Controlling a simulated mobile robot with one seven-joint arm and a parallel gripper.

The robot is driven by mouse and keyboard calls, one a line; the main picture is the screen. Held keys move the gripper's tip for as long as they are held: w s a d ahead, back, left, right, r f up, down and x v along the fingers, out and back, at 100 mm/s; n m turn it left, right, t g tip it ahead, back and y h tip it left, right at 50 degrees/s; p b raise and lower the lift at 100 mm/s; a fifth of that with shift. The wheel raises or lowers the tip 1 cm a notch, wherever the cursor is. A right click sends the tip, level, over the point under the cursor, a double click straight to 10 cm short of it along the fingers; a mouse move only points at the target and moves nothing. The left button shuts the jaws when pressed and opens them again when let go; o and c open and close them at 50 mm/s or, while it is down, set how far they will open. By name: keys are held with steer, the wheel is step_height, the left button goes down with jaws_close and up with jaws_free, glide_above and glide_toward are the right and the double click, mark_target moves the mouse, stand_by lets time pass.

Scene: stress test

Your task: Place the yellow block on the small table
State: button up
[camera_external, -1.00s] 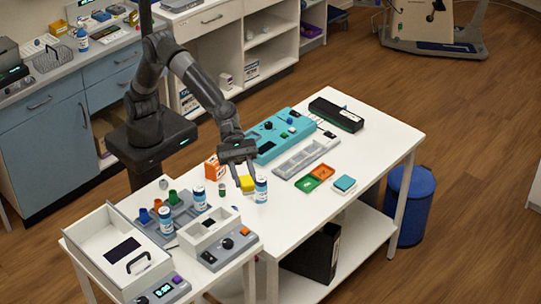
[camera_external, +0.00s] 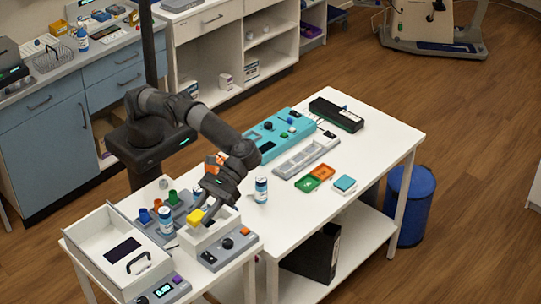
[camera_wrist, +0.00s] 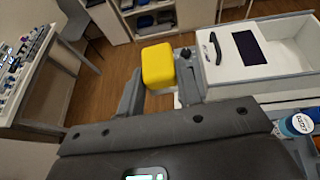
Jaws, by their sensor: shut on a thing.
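The yellow block (camera_external: 195,216) is held between the fingers of my gripper (camera_external: 202,215), above the smaller white table at the front left. In the wrist view the yellow block (camera_wrist: 158,64) sits between the two grey fingertips of my gripper (camera_wrist: 160,76). The smaller table (camera_external: 243,262) carries a white drawer box, a grey-white box with a black knob and bottles. The block appears raised over the white box with the knob; its exact height is hard to tell.
The white drawer box (camera_external: 102,236) is at the left, the knob box (camera_external: 228,243) beside it. Blue-white bottles (camera_external: 166,220) (camera_external: 261,189) stand near my arm. The larger white table (camera_external: 372,150) holds a teal device (camera_external: 272,135) and small trays.

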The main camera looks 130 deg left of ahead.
steer(key=shift+s+d+f+m+g, duration=0.35)
steer(key=shift+s+f+m+g, duration=0.15)
steer(key=shift+g, duration=0.1)
step_height(320, 180, down, 21)
steer(key=shift+r, duration=0.1)
stand_by(0.3)
